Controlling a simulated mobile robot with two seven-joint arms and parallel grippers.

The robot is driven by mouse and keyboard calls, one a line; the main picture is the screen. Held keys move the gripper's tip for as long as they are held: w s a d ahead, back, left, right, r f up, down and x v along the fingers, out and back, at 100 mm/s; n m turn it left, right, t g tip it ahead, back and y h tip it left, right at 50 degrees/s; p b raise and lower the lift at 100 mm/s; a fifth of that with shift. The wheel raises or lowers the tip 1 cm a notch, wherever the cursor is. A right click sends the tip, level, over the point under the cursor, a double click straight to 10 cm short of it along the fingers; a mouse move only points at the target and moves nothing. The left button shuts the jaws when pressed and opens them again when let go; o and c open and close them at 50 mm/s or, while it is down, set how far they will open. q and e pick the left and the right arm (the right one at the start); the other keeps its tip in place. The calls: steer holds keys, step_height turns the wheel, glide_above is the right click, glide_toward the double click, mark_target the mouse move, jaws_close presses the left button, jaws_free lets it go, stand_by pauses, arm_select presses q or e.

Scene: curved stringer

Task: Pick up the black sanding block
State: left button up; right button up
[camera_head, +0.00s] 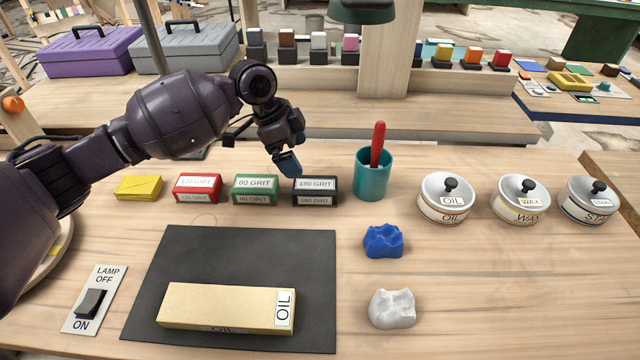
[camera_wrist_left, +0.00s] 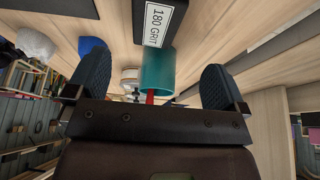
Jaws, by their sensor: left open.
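The black sanding block (camera_head: 315,191), labelled 180 GRIT, lies on the bench at the right end of a row of blocks. My left gripper (camera_head: 287,165) is just above and behind it in the head view, fingers pointing down, open and empty. In the left wrist view, the black block (camera_wrist_left: 153,22) shows beyond and between the two spread blue fingertips of the left gripper (camera_wrist_left: 155,85), apart from them. My right gripper is in neither view.
A teal cup (camera_head: 373,175) with a red-handled tool stands close to the block's right. The green 80 GRIT block (camera_head: 255,190) sits close on its left, then a red block (camera_head: 198,188). A black mat (camera_head: 200,260) with an oil-labelled block (camera_head: 226,308) lies in front.

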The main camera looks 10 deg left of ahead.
mark_target(315, 184)
arm_select(q)
steer(key=shift+s+d+f, duration=0.1)
steer(key=shift+d, duration=0.05)
steer(key=b+x, duration=0.1)
steer(key=x, duration=0.3)
steer(key=shift+s+d+f, duration=0.1)
steer(key=shift+f, duration=0.15)
steer(key=shift+d+f, duration=0.15)
steer(key=shift+f, duration=0.15)
steer(key=shift+d+f, duration=0.15)
steer(key=shift+f, duration=0.15)
steer(key=b+x, duration=0.1)
steer(key=x, duration=0.3)
steer(key=shift+d, duration=0.1)
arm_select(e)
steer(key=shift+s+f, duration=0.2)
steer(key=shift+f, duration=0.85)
arm_select(q)
steer(key=shift+f, duration=0.25)
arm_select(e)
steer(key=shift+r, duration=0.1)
